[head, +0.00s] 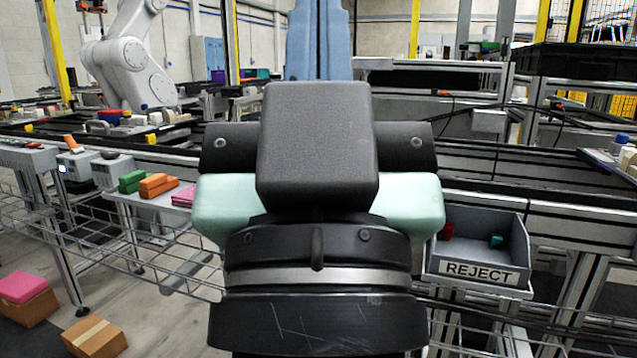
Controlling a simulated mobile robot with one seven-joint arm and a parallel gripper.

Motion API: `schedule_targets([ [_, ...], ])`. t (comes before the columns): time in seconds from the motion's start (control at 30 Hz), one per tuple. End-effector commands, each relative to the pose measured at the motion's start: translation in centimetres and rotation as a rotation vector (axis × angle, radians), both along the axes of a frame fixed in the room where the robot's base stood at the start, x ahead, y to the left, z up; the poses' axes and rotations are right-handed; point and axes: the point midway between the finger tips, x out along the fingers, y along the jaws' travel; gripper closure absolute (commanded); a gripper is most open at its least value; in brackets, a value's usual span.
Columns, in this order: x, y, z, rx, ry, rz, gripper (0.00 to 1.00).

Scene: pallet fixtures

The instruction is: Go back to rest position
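My gripper (318,160) fills the middle of the head view, close to the camera and seen from behind. It shows a dark block, a wide black bar with screws, mint-green sides and a silver ring below. Its fingers are hidden, so I cannot see whether they are open or what may be between them. No object shows around its visible parts.
A grey REJECT bin (480,272) with a red and a teal piece is at right. Green and orange blocks (152,186) lie on a shelf at left. Cardboard boxes (95,337) lie on the floor at lower left. Conveyor rails (500,160) run behind; a white robot arm (128,60) stands beyond.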

Motion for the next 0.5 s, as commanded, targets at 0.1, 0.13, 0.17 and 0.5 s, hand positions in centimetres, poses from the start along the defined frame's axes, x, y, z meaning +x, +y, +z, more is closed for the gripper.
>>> schedule_targets([
  [0.1, -0.5, 0.0, 5.7, 0.007, -0.017, 0.006, 1.00],
  [0.13, -0.5, 0.0, 6.7, 0.007, -0.017, 0.006, 1.00],
  [0.17, -0.5, 0.0, 7.6, 0.007, -0.016, 0.006, 1.00],
  [0.5, -0.4, 0.0, 17.9, 0.004, -0.011, 0.006, 1.00],
])
